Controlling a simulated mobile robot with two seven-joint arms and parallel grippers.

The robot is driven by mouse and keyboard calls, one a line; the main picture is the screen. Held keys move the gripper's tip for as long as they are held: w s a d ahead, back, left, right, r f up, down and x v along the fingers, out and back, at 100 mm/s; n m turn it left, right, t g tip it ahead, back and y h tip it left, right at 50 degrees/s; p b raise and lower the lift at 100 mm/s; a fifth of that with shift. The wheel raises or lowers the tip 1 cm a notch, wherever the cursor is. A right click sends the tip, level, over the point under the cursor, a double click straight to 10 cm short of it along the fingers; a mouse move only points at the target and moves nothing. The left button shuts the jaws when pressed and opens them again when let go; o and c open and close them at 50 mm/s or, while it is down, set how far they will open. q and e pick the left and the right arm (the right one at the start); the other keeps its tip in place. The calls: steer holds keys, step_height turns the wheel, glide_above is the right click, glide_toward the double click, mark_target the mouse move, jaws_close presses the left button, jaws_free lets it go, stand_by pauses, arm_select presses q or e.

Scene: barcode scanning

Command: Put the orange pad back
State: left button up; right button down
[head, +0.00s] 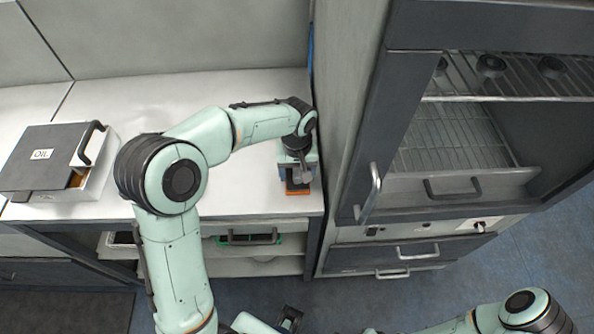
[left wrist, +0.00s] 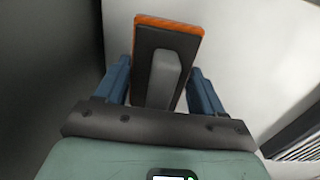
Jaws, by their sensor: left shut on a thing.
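The orange pad (head: 297,192) shows its orange edge just below my left gripper (head: 299,180), over the right end of the white counter near its front edge. In the left wrist view the pad (left wrist: 168,22) has an orange rim, a dark face and a grey raised grip (left wrist: 164,78). The blue fingers of my left gripper (left wrist: 162,92) stand on both sides of it, shut on the pad. I cannot tell whether the pad touches the counter. A dark end piece at the bottom of the head view may be my right gripper (head: 288,318); its fingers are unclear.
A box marked OIL (head: 41,154) with a dark lid stands on the counter (head: 240,199) at left. A tall cabinet (head: 345,130) with wire racks (head: 450,140) and handles rises close on the right. The counter between box and pad is largely clear behind my arm.

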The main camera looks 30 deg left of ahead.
arm_select(q)
steer(key=shift+f, duration=0.1)
steer(key=o, duration=1)
steer(key=shift+r, duration=0.3)
step_height(320, 180, up, 12)
steer(key=shift+f+p, duration=0.1)
steer(key=shift+p, duration=0.75)
arm_select(e)
steer(key=shift+w+r, duration=0.25)
steer(key=shift+r, duration=0.25)
steer(key=shift+w+r, duration=0.25)
steer(key=shift+r, duration=0.25)
